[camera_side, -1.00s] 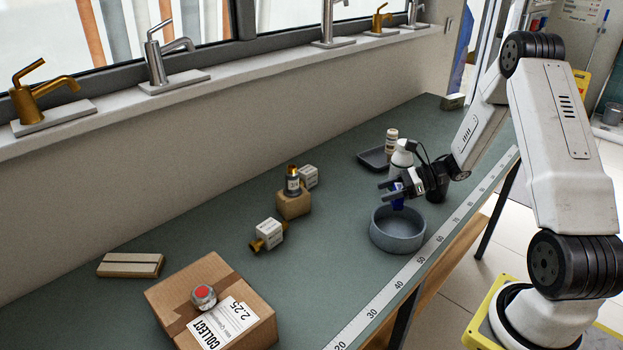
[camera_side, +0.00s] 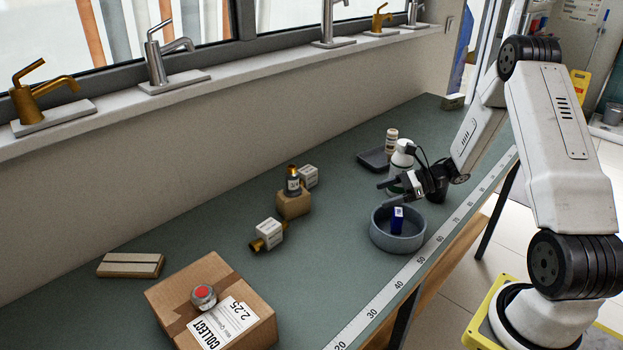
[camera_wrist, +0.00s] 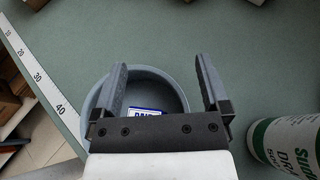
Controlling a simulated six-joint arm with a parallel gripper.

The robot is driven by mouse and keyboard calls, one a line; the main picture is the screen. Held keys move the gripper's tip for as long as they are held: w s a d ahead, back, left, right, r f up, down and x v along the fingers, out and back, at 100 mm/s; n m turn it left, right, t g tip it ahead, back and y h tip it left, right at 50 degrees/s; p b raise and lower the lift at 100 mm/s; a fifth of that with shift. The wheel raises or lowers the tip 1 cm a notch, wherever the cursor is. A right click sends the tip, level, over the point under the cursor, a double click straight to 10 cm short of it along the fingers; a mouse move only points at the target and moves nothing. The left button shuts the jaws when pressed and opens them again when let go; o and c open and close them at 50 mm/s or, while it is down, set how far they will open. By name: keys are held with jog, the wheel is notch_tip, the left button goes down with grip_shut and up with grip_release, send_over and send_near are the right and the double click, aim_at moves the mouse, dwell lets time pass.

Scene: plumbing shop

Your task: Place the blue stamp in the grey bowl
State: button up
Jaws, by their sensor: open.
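The blue stamp (camera_side: 397,220) stands in the grey bowl (camera_side: 381,237), with its white label showing. In the wrist view the stamp (camera_wrist: 146,112) lies low inside the bowl (camera_wrist: 158,73), partly hidden behind my gripper's base. My gripper (camera_side: 384,193) is open and empty, above the bowl and apart from the stamp. In the wrist view its two fingers (camera_wrist: 160,80) stand wide apart with nothing between them.
A white bottle with a green label (camera_wrist: 282,145) stands close to the right of my gripper in the wrist view. A dark tray (camera_side: 373,160) lies behind. A cardboard box (camera_side: 175,295) and boxed fittings (camera_side: 268,233) stand to the left. The bench between is clear.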

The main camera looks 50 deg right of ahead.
jog(key=shift+r, duration=0.15)
jog(key=v, duration=1.2)
jog(key=shift+r, duration=0.3)
jog(key=w+a+r+m+t+h, duration=0.15)
jog(key=w+a+m+h, duration=0.4)
jog(key=m, duration=0.55)
jog(key=w+a+r+m+h, duration=0.2)
jog(key=w+a+m+h, duration=0.2)
jog(key=w+m, duration=0.55)
jog(key=s+a+f+m+g, duration=0.2)
jog(key=s+a+m+g, duration=0.6)
jog(key=s+a+m, duration=0.9)
jog(key=s+m, duration=0.1)
jog(key=m, duration=0.6)
jog(key=shift+a+f, duration=0.2)
jog(key=shift+f, duration=0.1)
